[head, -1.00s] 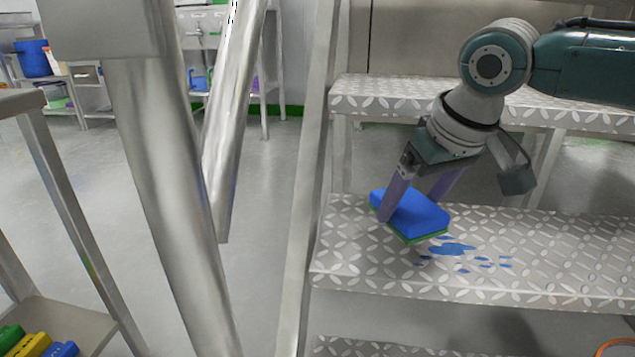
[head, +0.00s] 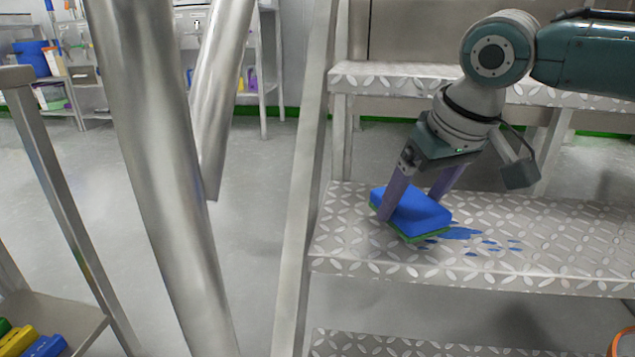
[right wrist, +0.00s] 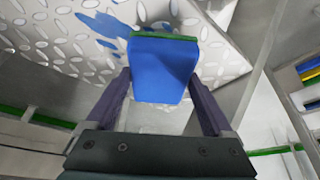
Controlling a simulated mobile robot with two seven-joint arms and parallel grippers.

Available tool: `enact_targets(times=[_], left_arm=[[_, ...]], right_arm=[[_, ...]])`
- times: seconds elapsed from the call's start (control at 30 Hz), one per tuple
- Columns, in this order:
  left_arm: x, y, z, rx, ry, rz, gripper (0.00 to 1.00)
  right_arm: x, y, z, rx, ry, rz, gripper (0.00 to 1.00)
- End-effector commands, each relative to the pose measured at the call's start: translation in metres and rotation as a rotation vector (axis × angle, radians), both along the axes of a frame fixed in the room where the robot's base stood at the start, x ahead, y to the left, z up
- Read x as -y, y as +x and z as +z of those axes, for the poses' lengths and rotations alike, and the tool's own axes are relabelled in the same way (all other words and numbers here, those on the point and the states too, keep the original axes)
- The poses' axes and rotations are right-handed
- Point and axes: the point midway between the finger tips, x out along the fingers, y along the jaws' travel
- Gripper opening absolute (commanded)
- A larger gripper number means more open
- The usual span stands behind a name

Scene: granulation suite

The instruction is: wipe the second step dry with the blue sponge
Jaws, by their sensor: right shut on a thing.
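The second step (head: 560,255) is a diamond-plate tread in the middle of the stair in the head view. A blue puddle (head: 463,233) with scattered drops lies on it, just right of the sponge. The blue sponge (head: 418,210) has a green underside and is slightly tilted, at the left part of this step. I cannot tell if it touches the tread. My right gripper (head: 411,204) is shut on the sponge, its purple fingers on either side. In the right wrist view the sponge (right wrist: 162,68) sits between the fingers, with the puddle (right wrist: 100,24) beyond. My left gripper is out of view.
A higher tread (head: 400,80) lies behind and a lower tread (head: 450,343) in front. A metal stair post (head: 303,200) stands left of the sponge. Colored blocks (head: 30,343) lie on a shelf at lower left. A blue bucket (head: 32,58) stands far back left.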

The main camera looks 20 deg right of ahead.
Motion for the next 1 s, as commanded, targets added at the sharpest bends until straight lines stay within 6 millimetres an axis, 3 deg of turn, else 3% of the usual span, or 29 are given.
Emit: enact_targets(times=[1.0], left_arm=[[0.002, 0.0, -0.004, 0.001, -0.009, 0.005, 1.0]], right_arm=[[0.0, 0.0, -0.019, 0.0, 0.001, 0.0, 0.34]])
